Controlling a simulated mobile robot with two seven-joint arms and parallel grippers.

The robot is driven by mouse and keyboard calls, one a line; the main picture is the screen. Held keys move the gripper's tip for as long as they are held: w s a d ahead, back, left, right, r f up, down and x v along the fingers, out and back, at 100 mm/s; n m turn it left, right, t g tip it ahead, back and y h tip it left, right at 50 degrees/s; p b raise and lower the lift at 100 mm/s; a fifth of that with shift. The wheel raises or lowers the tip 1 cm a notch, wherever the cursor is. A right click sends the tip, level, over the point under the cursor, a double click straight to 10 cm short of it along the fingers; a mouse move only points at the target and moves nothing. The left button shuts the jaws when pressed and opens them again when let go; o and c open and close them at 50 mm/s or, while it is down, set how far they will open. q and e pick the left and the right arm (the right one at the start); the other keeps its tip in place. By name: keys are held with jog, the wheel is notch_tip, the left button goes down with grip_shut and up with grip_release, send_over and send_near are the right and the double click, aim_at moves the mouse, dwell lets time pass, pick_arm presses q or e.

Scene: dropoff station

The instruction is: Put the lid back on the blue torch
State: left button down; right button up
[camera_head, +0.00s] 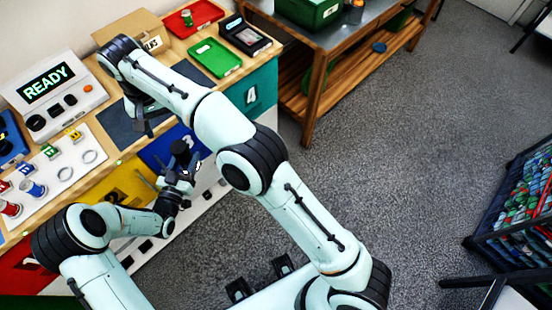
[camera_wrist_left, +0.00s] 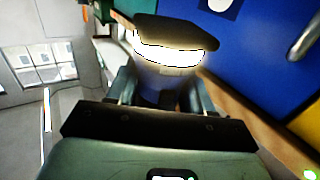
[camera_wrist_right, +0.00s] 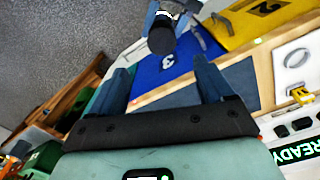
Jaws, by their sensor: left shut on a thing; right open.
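My left gripper (camera_head: 178,180) is shut on a torch-like thing (camera_head: 181,150) with a wide dark end, held up in front of the bench's coloured panels. In the left wrist view the held thing (camera_wrist_left: 165,72) shows a pale body, a bright glowing band and a dark flat-sided end on top. In the right wrist view the held thing (camera_wrist_right: 161,38) shows its round black end. I cannot pick out a separate lid.
A white board (camera_head: 62,172) holds blue and red cylinders, rings and small blocks. Behind it stands a console (camera_head: 50,95) reading READY. A cardboard box (camera_head: 130,28), a green tray (camera_head: 214,58) and a red tray (camera_head: 193,17) lie farther along. Open floor lies right of the bench.

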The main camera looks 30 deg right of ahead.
jog(key=d+f+n+h, duration=0.2)
jog(key=d+f+n, duration=0.1)
jog(key=d+f, duration=0.4)
jog(key=d+f+n+h, duration=0.1)
jog(key=d+f+n, duration=0.3)
jog(key=f, duration=0.4)
jog(key=s+d+f+g+y, duration=0.1)
jog(key=s+f, duration=0.2)
jog(key=f, duration=0.5)
jog(key=s+d+f+g+y, duration=0.1)
jog(key=s+f, duration=0.2)
jog(key=f, duration=0.4)
jog(key=s+d+f+m+y, duration=0.1)
jog(key=s+f+m+y, duration=0.3)
jog(key=s+f, duration=0.9)
jog(key=s+d+r+m+t, duration=0.1)
jog(key=s+m, duration=0.4)
jog(key=s, duration=1)
jog(key=shift+s+d+m+y, duration=0.4)
jog(key=shift+d, duration=0.1)
